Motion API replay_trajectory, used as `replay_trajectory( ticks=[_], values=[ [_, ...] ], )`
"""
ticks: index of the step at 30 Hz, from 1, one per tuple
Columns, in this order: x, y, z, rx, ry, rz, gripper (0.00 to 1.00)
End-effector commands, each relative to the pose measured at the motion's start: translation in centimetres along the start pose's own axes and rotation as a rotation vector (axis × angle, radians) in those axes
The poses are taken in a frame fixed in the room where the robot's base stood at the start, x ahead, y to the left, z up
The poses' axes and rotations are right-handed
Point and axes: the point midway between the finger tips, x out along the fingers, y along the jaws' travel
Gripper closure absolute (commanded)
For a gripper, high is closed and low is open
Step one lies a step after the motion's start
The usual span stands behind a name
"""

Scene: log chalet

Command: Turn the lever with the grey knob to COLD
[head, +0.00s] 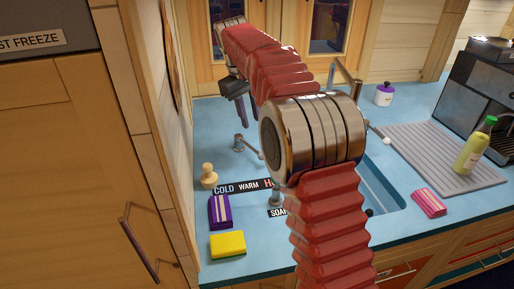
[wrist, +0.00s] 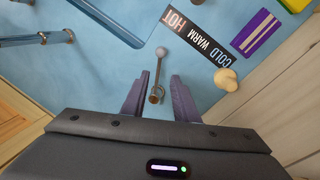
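The lever shows in the wrist view with its round grey knob (wrist: 162,53) at the far end and its pivot (wrist: 156,97) near my gripper. It points up the picture, nearest the HOT end of the label strip (wrist: 200,42); COLD is at the strip's right end. In the head view the lever's pivot post (head: 238,142) shows, but my arm hides the knob. My gripper (wrist: 160,75) is open, its dark fingers on either side of the lever's stem in the picture. Nothing is held; I cannot tell the fingers' height above it. The gripper body (head: 235,88) shows in the head view.
A wooden peg-shaped thing (head: 208,177) stands by the COLD end, near a purple striped box (head: 220,212) and yellow sponge (head: 228,244). The tap (head: 352,82) and sink lie right. A wooden wall bounds the counter at left. Blue counter (wrist: 110,75) is clear left of the lever.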

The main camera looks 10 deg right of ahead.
Motion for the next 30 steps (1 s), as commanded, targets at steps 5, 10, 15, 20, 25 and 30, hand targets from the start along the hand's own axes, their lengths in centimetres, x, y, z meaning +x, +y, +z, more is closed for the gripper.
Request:
replay_trajectory(
  ticks=[5,10,15,20,25,30],
  values=[
    [0.3,0.0,0.0,0.001,0.000,0.000,0.73],
    [1.6,0.0,0.1,0.001,-0.002,-0.001,0.73],
    [4.0,0.0,0.1,0.001,-0.003,-0.001,0.73],
    [6.5,0.0,0.1,0.001,-0.002,-0.001,0.73],
    [9.2,0.0,0.1,0.001,-0.002,-0.001,0.73],
    [11.7,0.0,0.1,0.001,-0.003,-0.002,0.73]
  ],
)
